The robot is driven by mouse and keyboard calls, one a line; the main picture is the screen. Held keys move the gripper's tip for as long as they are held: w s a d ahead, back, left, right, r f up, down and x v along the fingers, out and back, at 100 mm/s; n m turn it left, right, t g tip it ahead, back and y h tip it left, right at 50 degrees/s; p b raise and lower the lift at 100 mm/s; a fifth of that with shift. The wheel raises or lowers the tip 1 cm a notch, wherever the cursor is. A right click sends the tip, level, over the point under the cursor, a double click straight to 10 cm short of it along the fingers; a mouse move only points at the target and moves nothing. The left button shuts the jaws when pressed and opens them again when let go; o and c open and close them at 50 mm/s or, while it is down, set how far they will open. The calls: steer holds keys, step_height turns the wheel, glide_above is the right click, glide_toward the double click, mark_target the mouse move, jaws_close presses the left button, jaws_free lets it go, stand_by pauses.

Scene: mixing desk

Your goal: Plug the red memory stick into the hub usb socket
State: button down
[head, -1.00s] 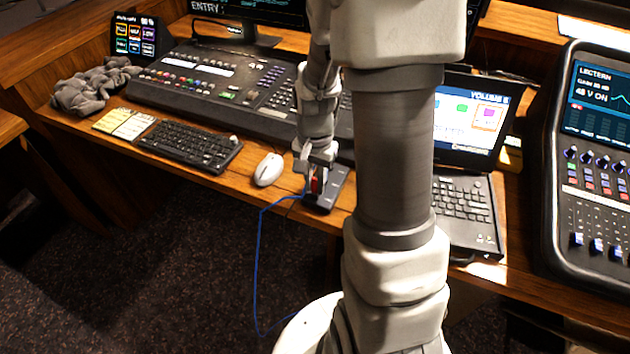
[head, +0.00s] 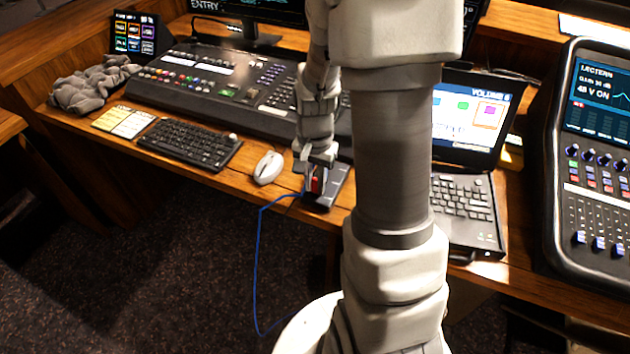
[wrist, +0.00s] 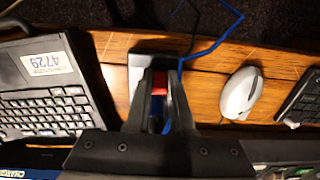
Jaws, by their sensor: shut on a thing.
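The red memory stick (head: 316,185) is between the fingers of my gripper (head: 315,188), over the near end of a dark hub (head: 335,192) on the desk edge. In the wrist view my gripper (wrist: 163,112) is shut on the red stick (wrist: 159,90), with the hub (wrist: 138,75) showing as a grey block behind and beside the fingers. The hub usb socket is hidden by the fingers and stick, so I cannot tell whether the stick is in it or just above it.
A white mouse (head: 268,168) is left of the hub, with a keyboard (head: 190,144) beyond it. A laptop (head: 465,205) stands to the right. A blue cable (head: 258,250) hangs off the desk edge beside the hub. Bare wood lies between mouse and hub.

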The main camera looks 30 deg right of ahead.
steer(key=shift+f, duration=0.1)
steer(key=c, duration=0.7)
jaws_free()
step_height(320, 180, up, 18)
steer(key=f+p, duration=0.1)
steer(key=p, duration=0.2)
steer(key=s+a+r+n+t+p, duration=0.2)
steer(key=s+a+r+n+t, duration=0.3)
steer(key=s+a+r+n, duration=0.5)
steer(key=shift+s+a+r+t, duration=0.3)
steer(key=shift+s+r, duration=0.3)
steer(key=shift+s, duration=0.55)
